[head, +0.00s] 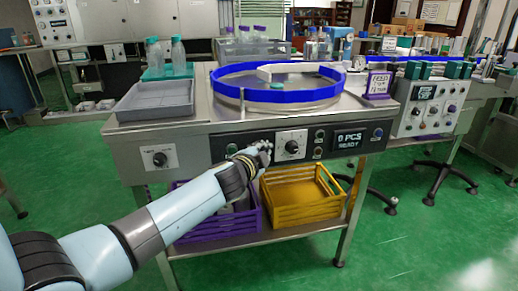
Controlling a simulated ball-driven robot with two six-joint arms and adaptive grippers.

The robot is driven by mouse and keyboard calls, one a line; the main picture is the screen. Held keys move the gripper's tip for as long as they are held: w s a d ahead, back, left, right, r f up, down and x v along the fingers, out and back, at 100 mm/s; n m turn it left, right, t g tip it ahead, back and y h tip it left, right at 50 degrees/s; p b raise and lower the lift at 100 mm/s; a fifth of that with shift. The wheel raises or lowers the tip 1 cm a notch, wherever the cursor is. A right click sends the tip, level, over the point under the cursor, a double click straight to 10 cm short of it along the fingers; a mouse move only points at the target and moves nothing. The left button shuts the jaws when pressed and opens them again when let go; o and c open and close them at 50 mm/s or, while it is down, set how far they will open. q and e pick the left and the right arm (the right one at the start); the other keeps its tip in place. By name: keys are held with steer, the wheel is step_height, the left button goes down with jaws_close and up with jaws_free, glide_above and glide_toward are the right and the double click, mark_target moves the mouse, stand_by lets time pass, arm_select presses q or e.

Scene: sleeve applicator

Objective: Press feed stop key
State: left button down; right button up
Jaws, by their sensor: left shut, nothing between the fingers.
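The machine's dark front panel (345,153) carries a white plate with a black dial (291,146), small round buttons (319,134) beside it, and a display (350,139) that reads "0 PCS READY". Another round button (378,132) sits right of the display. The labels are too small to read, so I cannot tell which one is the feed stop key. My left gripper (264,148) is shut and empty, in front of the panel just left of the dial plate. It hides part of the panel there; I cannot tell whether it touches. My right gripper is out of view.
A blue-rimmed round feed table (278,94) and a grey tray (155,100) are on the machine top. A purple-framed sign (379,84) stands at its right. Purple (205,232) and yellow (298,197) crates sit on the shelf below the panel.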

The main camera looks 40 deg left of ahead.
arm_select(q)
steer(key=shift+s+d, duration=0.35)
steer(key=s+d, duration=0.1)
steer(key=d, duration=0.1)
steer(key=s+d, duration=0.2)
steer(key=shift+s, duration=0.1)
stand_by(0.4)
steer(key=shift+a, duration=0.1)
stand_by(0.6)
steer(key=s+f+n+g+h, duration=0.1)
steer(key=s+f+g, duration=0.3)
steer(key=s+f, duration=0.85)
steer(key=s+f+n+g, duration=0.25)
steer(key=s+f, duration=0.75)
steer(key=f, duration=0.5)
steer(key=s+d+f+n+g, duration=0.1)
steer(key=s+f, duration=0.3)
steer(key=s, duration=0.7)
steer(key=s+d+f+n+g+h, duration=0.1)
steer(key=s+f+g, duration=0.3)
steer(key=s, duration=0.7)
steer(key=s+d+f+n+g+h, duration=0.1)
steer(key=s+f+n+g, duration=0.2)
steer(key=s, duration=0.9)
step_height(320, 180, down, 3)
steer(key=shift+f, duration=0.2)
